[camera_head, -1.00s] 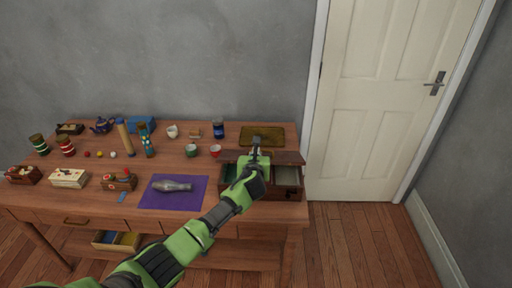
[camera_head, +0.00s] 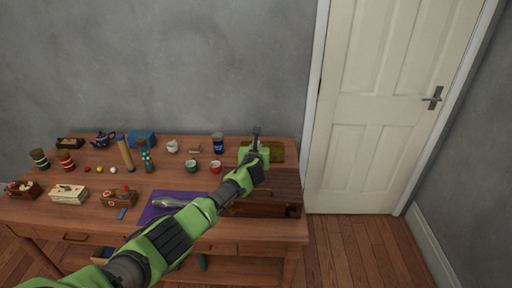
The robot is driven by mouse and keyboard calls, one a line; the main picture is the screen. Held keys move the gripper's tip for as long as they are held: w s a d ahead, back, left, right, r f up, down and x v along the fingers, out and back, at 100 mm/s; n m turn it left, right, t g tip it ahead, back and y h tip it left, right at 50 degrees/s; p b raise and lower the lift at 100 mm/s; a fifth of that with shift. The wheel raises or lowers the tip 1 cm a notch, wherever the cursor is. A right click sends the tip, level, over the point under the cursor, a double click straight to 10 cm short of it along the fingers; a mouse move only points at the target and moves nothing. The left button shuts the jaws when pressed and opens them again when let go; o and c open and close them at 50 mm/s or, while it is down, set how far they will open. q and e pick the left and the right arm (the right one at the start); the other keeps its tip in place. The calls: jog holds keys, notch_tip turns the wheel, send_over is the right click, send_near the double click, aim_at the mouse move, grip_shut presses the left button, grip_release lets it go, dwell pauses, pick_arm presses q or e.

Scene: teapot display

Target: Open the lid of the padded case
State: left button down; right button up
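The case (camera_head: 265,211) I take to be the padded one is a wide brown box at the right end of the wooden table. Its brown lid (camera_head: 284,184) now appears to lie down over it, and no inside compartment shows. My forearm hides its left part. My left gripper (camera_head: 257,132) is beyond the case in the picture, pointing up and away from me, over the flat olive-brown tray. I cannot tell whether it touches anything, and its fingers are too small and edge-on to read. My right gripper is not in view.
Behind the case lies the olive-brown tray (camera_head: 278,151). A blue can (camera_head: 218,143), a red cup (camera_head: 215,167) and a green cup (camera_head: 191,166) stand left of it. A purple mat (camera_head: 158,205) with a silvery bottle (camera_head: 172,202) lies partly under my arm. Several small items fill the left side.

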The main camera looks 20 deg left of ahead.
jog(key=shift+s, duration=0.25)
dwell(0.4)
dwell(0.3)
